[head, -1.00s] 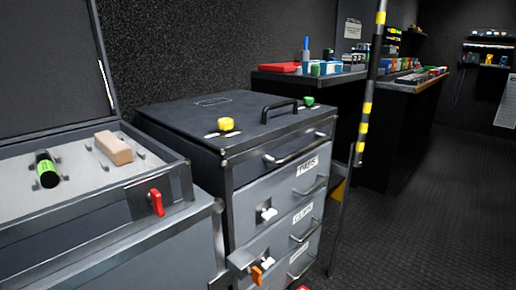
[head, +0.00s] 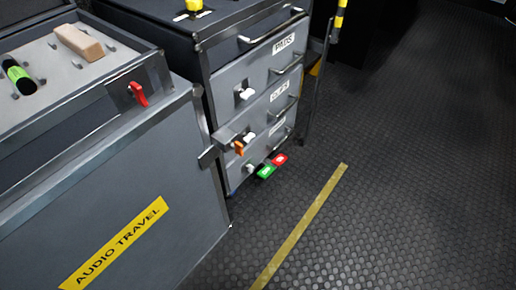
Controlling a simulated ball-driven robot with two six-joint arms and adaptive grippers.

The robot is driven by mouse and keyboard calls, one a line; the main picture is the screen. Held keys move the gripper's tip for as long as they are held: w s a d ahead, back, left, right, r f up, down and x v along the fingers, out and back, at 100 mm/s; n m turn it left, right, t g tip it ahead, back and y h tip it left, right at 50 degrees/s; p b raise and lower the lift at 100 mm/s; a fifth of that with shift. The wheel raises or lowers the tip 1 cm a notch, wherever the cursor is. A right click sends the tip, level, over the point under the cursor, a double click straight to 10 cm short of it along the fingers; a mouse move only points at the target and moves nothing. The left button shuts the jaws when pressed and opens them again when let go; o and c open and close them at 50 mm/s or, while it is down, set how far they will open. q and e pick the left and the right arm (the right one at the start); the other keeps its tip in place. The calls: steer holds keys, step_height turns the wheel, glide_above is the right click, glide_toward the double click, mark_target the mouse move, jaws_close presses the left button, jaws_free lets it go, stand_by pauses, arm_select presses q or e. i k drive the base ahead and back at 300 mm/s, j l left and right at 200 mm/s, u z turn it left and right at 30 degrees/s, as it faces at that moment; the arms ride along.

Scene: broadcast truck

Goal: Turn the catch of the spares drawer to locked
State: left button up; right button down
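The grey drawer cabinet (head: 226,75) stands at the upper middle of the head view, with several bar handles on its front. Its top label (head: 283,43) seems to end in "ARES", but is too small to read surely. A white catch (head: 245,93) sits on the front, left of the handles. A second white catch (head: 249,137) is lower, with an orange lever (head: 239,147) close beside it. I cannot tell which way these catches are turned. Neither of my grippers is in view.
A grey case (head: 150,190) marked "AUDIO TRAVEL" (head: 115,245), with a red latch (head: 139,94), fills the left. Green (head: 266,171) and red (head: 280,160) tags show low by the cabinet. Dark floor (head: 400,190) with a yellow strip (head: 300,228) is clear at right.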

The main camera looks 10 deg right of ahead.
mark_target(250, 168)
steer(key=i+l+u, duration=0.1)
steer(key=l+u, duration=0.15)
steer(key=u, duration=0.15)
steer(key=l+u, duration=0.4)
steer(key=i+l+u, duration=0.1)
steer(key=u, duration=0.3)
steer(key=l, duration=0.1)
